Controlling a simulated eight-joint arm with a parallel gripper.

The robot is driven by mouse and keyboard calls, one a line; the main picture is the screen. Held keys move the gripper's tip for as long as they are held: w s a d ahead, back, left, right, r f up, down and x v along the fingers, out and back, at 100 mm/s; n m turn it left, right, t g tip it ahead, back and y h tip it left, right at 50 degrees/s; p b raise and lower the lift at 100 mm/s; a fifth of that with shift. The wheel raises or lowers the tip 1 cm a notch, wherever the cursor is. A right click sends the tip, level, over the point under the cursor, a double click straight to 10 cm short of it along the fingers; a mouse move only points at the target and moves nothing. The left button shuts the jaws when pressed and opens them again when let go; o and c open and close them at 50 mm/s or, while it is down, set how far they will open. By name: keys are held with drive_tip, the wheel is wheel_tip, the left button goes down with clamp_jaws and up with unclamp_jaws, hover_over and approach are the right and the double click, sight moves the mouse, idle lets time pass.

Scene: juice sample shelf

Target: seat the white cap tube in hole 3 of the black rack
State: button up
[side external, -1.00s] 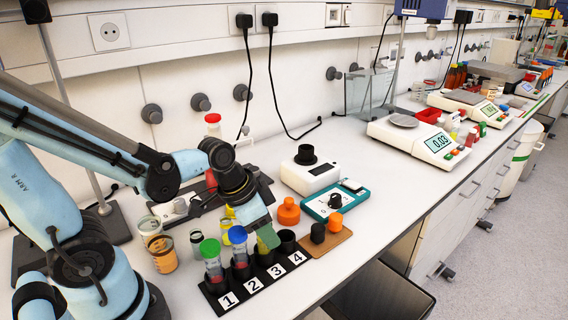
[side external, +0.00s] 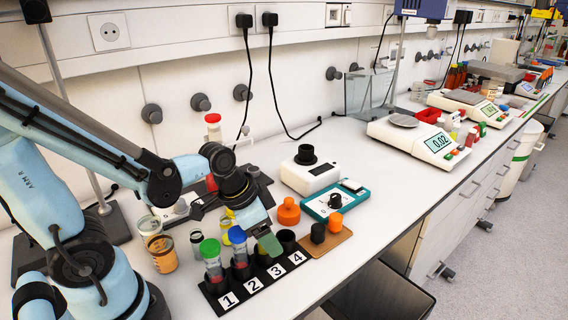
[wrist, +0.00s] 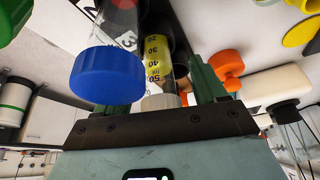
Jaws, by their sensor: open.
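The black rack (side external: 206,293) has holes numbered 1 to 4. My gripper (side external: 268,243) is low over hole 3, its green fingers covering the view there. In the wrist view, the white cap tube (wrist: 158,68) stands between my open fingers (wrist: 160,88), its white cap nearest the camera. Its lower end goes into the dark rack hole beside the blue-capped tube (wrist: 108,75), which appears to be hole 3. How deep it sits is hidden. The blue cap hides much of one finger. A green-capped tube (side external: 211,252) stands in hole 1. Hole 4 (side external: 288,240) looks empty.
A tan pad (side external: 328,243) with black and orange caps lies right of the rack. An orange bottle (side external: 288,211), a teal device (side external: 334,201) and a white instrument (side external: 309,174) stand behind. Cups (side external: 162,254) stand left. The bench edge is close in front.

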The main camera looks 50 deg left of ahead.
drive_tip(key=shift+r, duration=0.1)
drive_tip(key=shift+v, duration=5.85)
drive_tip(key=w+n+t, duration=0.1)
drive_tip(key=w+f+n+t+y, duration=0.1)
drive_tip(key=w+f+n, duration=0.1)
drive_tip(key=w, duration=0.1)
drive_tip(key=shift+a+f+n+t, duration=0.15)
drive_tip(key=shift+n+t, duration=0.25)
